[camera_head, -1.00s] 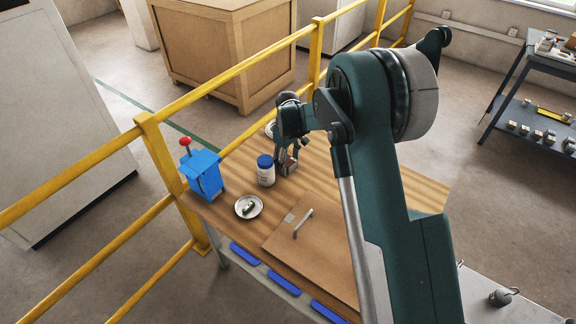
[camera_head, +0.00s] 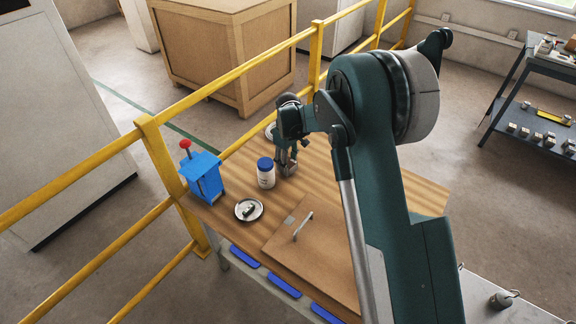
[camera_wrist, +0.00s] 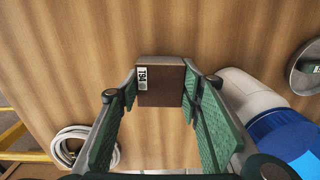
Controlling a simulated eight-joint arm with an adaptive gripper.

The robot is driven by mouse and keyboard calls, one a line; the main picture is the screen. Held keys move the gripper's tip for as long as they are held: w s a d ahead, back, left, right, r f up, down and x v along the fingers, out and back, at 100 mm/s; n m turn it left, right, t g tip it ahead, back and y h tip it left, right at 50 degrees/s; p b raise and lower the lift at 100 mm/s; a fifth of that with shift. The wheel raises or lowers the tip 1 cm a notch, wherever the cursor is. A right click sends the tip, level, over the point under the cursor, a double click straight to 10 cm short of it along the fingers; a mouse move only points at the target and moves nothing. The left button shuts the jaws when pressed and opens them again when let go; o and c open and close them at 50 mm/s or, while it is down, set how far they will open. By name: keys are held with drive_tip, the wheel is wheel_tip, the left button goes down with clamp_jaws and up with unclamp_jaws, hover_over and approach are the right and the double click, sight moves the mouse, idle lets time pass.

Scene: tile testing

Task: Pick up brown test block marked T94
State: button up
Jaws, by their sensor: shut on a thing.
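The brown test block marked T94 (camera_wrist: 161,86) shows in the wrist view, with its white label at its upper left. It sits between the green-padded fingers of my gripper (camera_wrist: 162,92), which is shut on it. In the head view my gripper (camera_head: 287,165) points down at the wooden table, just right of the white bottle with the blue cap. There the block is mostly hidden by the fingers. I cannot tell whether it touches the table.
The white bottle (camera_head: 266,174) stands close beside my gripper. A round dish (camera_head: 249,209) with a small block, a blue device with a red knob (camera_head: 203,174) and a handled board (camera_head: 300,250) are nearby. A yellow railing (camera_head: 230,152) runs along the table's far side.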

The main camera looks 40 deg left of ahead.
wheel_tip(320, 180, up, 10)
drive_tip(key=shift+f+p, duration=0.2)
drive_tip(key=shift+p, duration=0.75)
